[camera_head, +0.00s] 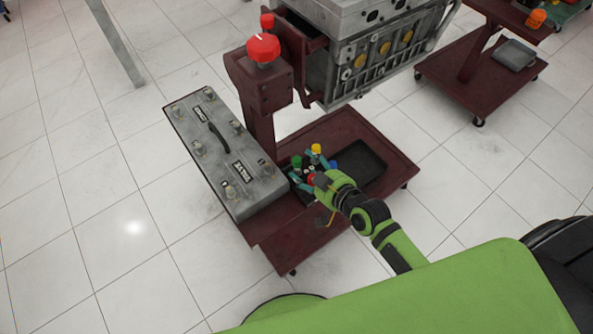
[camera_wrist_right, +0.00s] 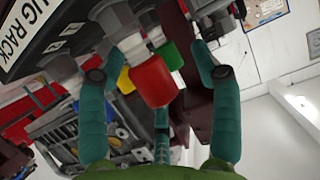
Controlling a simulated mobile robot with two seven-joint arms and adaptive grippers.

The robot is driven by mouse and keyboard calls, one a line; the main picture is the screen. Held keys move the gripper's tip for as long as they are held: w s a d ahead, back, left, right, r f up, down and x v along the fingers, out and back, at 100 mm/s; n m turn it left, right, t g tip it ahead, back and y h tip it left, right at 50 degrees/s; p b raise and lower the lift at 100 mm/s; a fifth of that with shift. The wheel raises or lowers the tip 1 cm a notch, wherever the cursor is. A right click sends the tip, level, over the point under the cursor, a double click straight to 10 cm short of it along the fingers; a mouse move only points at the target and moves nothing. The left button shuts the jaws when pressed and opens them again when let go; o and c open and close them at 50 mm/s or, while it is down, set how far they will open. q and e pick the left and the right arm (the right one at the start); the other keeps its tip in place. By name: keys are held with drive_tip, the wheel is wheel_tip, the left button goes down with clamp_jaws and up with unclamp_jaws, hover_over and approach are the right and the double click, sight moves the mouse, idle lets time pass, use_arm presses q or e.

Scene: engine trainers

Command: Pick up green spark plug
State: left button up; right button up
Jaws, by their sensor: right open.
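The green spark plug (camera_head: 296,162) stands among several coloured plugs on the red cart, beside the grey case. In the right wrist view its green top (camera_wrist_right: 171,55) is partly hidden behind the red spark plug (camera_wrist_right: 152,82). My right gripper (camera_head: 309,171) is open over the plugs, its teal fingers spread around them. In the right wrist view the fingers (camera_wrist_right: 150,68) stand on both sides, with the red top nearest between them. Whether any finger touches a plug I cannot tell. My left gripper is not in view.
A yellow plug (camera_head: 316,148) and a blue plug (camera_head: 333,164) stand close by. A grey case (camera_head: 205,135) lies left on the cart (camera_head: 385,150), with a dark tray (camera_head: 365,160) to the right. The engine (camera_head: 385,50) and its stand rise behind.

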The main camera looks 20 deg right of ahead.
sight(293, 170)
drive_tip(key=x, duration=0.2)
drive_tip(key=shift+w+a+f, duration=0.1)
drive_tip(key=shift+w, duration=0.2)
drive_tip(key=shift+w+f, duration=0.1)
drive_tip(key=shift+w, duration=0.05)
drive_tip(key=c, duration=1.1)
drive_tip(key=shift+c, duration=1)
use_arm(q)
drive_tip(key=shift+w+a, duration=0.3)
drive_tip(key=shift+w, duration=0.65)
